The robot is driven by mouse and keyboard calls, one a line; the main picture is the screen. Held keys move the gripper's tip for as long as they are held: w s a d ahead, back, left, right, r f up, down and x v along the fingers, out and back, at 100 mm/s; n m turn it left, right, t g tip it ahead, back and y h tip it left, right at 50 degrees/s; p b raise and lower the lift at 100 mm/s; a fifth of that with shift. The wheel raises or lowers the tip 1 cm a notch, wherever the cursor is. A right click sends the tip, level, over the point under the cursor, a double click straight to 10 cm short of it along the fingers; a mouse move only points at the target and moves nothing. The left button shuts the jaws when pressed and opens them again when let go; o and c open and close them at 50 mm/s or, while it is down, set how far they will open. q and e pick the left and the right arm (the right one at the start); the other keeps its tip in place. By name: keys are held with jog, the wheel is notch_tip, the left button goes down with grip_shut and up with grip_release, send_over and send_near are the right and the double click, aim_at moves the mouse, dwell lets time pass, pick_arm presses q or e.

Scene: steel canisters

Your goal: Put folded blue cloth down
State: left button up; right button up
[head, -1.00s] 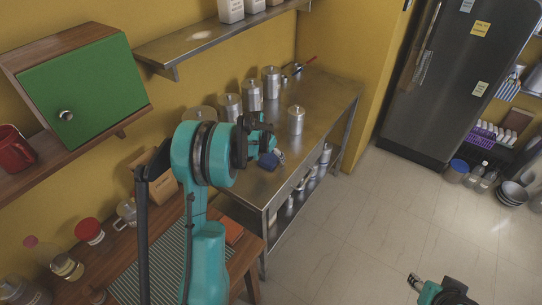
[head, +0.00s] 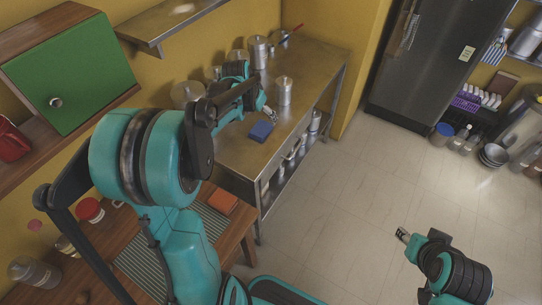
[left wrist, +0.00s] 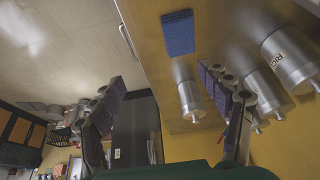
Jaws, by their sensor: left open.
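The folded blue cloth (head: 261,131) lies flat on the steel table (head: 232,152), near its front edge. It also shows in the left wrist view (left wrist: 178,33), with bare table around it. My left gripper (head: 270,112) is just beyond the cloth, apart from it. In the left wrist view its two fingers (left wrist: 172,115) are spread wide, with nothing held between them. My right gripper (head: 402,235) hangs over the floor at the lower right, away from the table; its jaws are too small to read.
A steel canister (head: 284,91) stands close to my left gripper, and it shows between the fingers in the wrist view (left wrist: 190,102). Several more canisters (head: 258,52) line the wall side. An orange block (head: 223,201) lies on the wooden table.

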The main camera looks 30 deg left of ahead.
pick_arm(q)
jog(key=s+d+r, duration=0.5)
jog(key=s+d, duration=0.5)
jog(key=s+d+f+t, duration=0.1)
jog(key=s+d+t, duration=0.1)
jog(key=s+d, duration=0.5)
jog(key=s, duration=0.4)
jog(key=shift+s+d+f+n, duration=0.15)
jog(key=shift+s+f+n, duration=0.2)
jog(key=shift+s+n, duration=0.05)
jog(key=shift+o, duration=0.3)
